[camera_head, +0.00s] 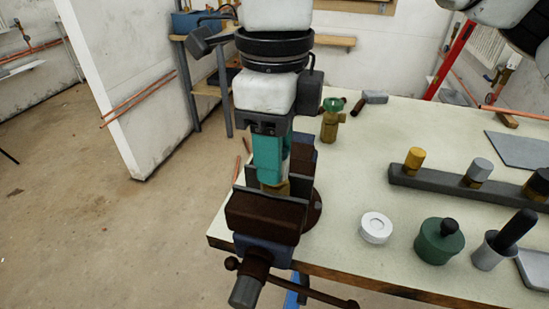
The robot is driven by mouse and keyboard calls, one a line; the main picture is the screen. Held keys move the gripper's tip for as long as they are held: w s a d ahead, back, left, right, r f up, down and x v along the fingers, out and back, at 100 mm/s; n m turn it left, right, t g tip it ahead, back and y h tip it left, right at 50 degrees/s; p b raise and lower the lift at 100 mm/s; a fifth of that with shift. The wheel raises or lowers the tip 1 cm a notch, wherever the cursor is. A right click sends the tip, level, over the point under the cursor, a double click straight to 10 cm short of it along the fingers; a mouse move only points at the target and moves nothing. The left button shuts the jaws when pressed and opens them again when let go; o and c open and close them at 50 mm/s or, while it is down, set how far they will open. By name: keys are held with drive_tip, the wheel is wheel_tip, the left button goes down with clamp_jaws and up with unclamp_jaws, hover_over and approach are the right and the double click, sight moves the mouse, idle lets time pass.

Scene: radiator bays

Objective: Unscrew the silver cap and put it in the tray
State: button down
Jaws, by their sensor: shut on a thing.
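My gripper (271,176), with teal fingers, points down over the vise (262,215) at the table's near left corner. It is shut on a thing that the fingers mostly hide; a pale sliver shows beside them. Brass (277,188) shows just below the fingertips, between the vise jaws. A silver cap (479,170) stands on a dark rail (440,188) at the right, between a yellow cap (415,158) and a black one (537,184). A shallow grey tray (535,268) is cut off by the right edge.
A brass valve with a green top (331,118) stands behind the vise. A white disc (376,227), a green pot with a black knob (439,241) and a black-handled brush (503,243) stand along the front. A flat grey plate (520,148) lies farther back. The table's middle is clear.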

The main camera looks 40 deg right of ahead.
drive_tip(key=shift+r+p, duration=1.6)
drive_tip(key=shift+r, duration=0.85)
